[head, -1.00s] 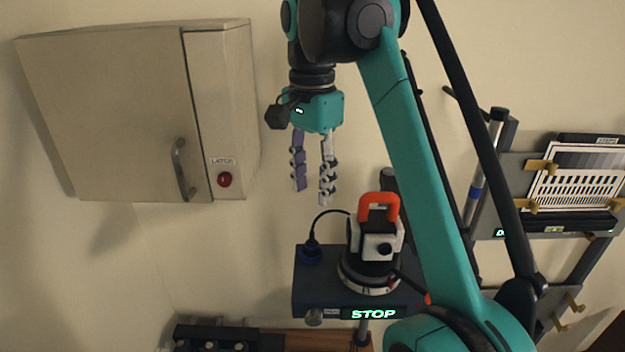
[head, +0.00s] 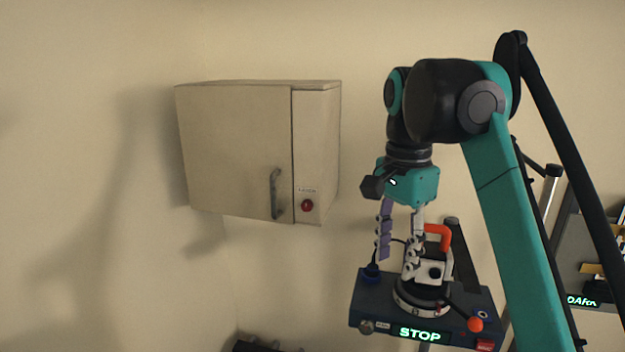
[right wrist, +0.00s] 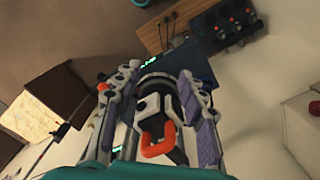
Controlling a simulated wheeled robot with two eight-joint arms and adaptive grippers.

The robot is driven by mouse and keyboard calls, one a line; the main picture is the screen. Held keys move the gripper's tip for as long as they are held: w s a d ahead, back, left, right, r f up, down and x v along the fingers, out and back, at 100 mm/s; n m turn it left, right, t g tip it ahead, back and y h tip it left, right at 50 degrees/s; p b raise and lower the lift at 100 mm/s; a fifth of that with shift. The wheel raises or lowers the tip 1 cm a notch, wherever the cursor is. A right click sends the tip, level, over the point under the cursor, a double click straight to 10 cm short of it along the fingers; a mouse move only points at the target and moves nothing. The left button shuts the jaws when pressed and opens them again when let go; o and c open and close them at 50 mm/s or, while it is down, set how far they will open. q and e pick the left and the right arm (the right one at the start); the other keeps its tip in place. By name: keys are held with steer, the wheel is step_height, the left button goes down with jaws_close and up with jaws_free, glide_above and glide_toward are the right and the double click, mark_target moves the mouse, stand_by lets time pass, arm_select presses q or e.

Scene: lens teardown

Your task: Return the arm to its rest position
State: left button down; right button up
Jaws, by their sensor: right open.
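My right arm comes in from the right in the head view, with its gripper (head: 398,245) pointing down. The two fingers are apart and nothing is between them that I can see as held. Behind and below the fingers in the head view is a white and black device with an orange handle (head: 444,236), on a dark stand whose display reads STOP (head: 420,334). In the right wrist view the fingers (right wrist: 158,110) spread on either side of the device, with the orange handle (right wrist: 158,140) in line between them. My left gripper is not in view.
A beige wall cabinet (head: 235,155) with a grey handle and a red button (head: 307,205) hangs left of the arm. A dark panel (head: 590,250) stands at the right edge. The right wrist view shows a dark box with knobs (right wrist: 228,22). The wall at left is bare.

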steer(key=s+d+f+n+t, duration=0.15)
steer(key=s+f+n, duration=0.25)
steer(key=f, duration=0.8)
steer(key=s+d+f+n+t, duration=0.1)
steer(key=s+f+n+t, duration=0.25)
steer(key=f, duration=0.75)
steer(key=s+d+f+n+t, duration=0.2)
steer(key=s+f+n, duration=0.25)
steer(key=f, duration=0.75)
arm_select(q)
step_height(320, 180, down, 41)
steer(key=b, duration=4.1)
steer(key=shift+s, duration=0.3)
arm_select(e)
step_height(320, 180, down, 41)
steer(key=shift+w, duration=0.3)
